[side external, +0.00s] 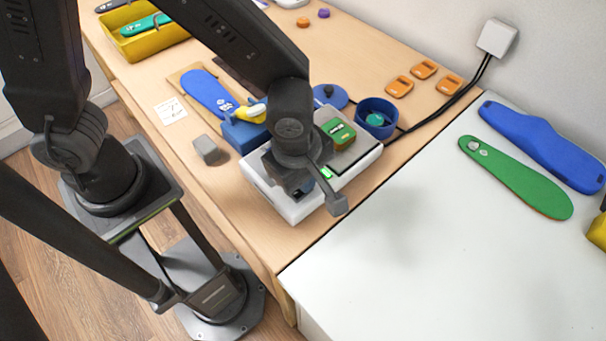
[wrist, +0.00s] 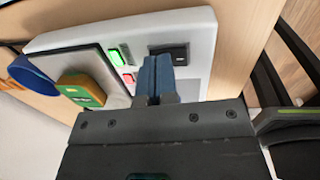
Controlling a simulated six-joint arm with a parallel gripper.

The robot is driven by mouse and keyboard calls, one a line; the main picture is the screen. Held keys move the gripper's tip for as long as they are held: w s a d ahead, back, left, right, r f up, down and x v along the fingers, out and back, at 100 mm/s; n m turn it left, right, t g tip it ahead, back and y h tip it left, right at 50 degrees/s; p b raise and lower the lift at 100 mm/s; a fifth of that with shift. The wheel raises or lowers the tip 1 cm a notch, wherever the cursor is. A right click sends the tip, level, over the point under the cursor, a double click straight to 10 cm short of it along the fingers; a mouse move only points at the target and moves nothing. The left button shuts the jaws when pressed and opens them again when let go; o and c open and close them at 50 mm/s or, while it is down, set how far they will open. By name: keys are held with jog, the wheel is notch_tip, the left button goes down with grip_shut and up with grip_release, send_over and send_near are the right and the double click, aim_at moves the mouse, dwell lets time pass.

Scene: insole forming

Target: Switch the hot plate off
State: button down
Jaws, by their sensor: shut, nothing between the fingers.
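The hot plate is a white box (side external: 366,158) with a grey top plate, near the table's right end; its white casing (wrist: 90,37) fills much of the wrist view. Its front panel has a lit green indicator (wrist: 114,56), a red one (wrist: 128,78) and a black switch (wrist: 180,52). The green light (side external: 326,172) also shows in the side view. A green-and-orange block (wrist: 82,90) sits on the top plate. My gripper (wrist: 156,64) is shut and empty, its blue fingertips over the panel, overlapping the switch's left part. I cannot tell whether they touch it.
A blue cup (side external: 376,112) stands behind the hot plate. A blue block (side external: 246,132) and a grey block (side external: 206,150) lie to its left. A black cable (side external: 440,108) runs to a wall box (side external: 497,38). The white table (side external: 420,260) at right is clear in front.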

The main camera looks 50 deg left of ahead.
jog(key=shift+a+f, duration=0.1)
jog(key=shift+f, duration=0.45)
jog(key=shift+s, duration=0.1)
jog(key=shift+s+r, duration=0.15)
jog(key=shift+s, duration=0.55)
notch_tip(320, 180, up, 14)
jog(key=s, duration=0.1)
jog(key=shift+d+r, duration=0.25)
dwell(0.4)
